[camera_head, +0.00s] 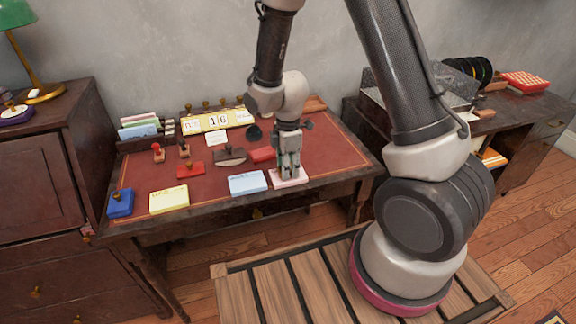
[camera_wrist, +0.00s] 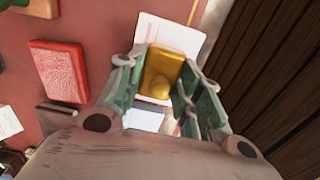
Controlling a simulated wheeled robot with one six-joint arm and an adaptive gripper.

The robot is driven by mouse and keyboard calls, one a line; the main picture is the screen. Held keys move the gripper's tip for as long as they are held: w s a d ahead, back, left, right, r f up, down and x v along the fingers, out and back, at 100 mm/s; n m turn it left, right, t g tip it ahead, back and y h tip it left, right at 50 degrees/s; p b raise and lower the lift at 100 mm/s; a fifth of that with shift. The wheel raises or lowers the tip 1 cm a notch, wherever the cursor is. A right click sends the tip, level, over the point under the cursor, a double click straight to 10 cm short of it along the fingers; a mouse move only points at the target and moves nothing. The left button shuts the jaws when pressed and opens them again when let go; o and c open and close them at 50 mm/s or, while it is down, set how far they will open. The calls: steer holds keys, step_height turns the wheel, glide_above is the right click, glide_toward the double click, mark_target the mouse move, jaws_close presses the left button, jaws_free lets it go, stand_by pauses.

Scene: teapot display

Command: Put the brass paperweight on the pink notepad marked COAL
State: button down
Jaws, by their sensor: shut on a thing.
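The brass paperweight (camera_wrist: 157,80) is a golden block with a rounded knob, held between the fingers of my gripper (camera_wrist: 158,98) in the wrist view. In the head view my gripper (camera_head: 289,170) points down over the pink notepad (camera_head: 302,180) at the desk's front edge, and its fingers hide the paperweight there. The pink notepad also shows in the wrist view (camera_wrist: 172,32), pale, behind and under the paperweight. Whether the paperweight touches the pad or hangs just above it I cannot tell. The lettering on the pad is not readable.
A blue notepad (camera_head: 248,183) lies just left of the pink one, and a yellow notepad (camera_head: 169,199) farther left. A red block (camera_head: 262,155) lies behind my gripper and shows in the wrist view (camera_wrist: 60,75). Stamps and a calendar (camera_head: 213,121) stand toward the back.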

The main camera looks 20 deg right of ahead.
steer(key=shift+f, duration=0.1)
steer(key=c, duration=1)
jaws_free()
steer(key=shift+o, duration=0.2)
step_height(320, 180, up, 12)
steer(key=s+d+r+m+t, duration=0.1)
steer(key=s+d+r+m, duration=0.3)
steer(key=r, duration=0.3)
steer(key=s+d+r+m+t, duration=0.1)
steer(key=s+d+r+m, duration=0.25)
steer(key=d+r, duration=0.2)
steer(key=s+d+r+m+t, duration=0.1)
steer(key=s+d+r+m, duration=0.1)
steer(key=s+m, duration=0.3)
steer(key=s+d+r+m+t, duration=0.1)
steer(key=s+d+r+m, duration=0.2)
steer(key=s, duration=0.4)
steer(key=shift+s+d+r+m, duration=0.2)
steer(key=shift+r+m, duration=0.55)
steer(key=shift+m, duration=0.4)
steer(key=shift+w, duration=0.1)
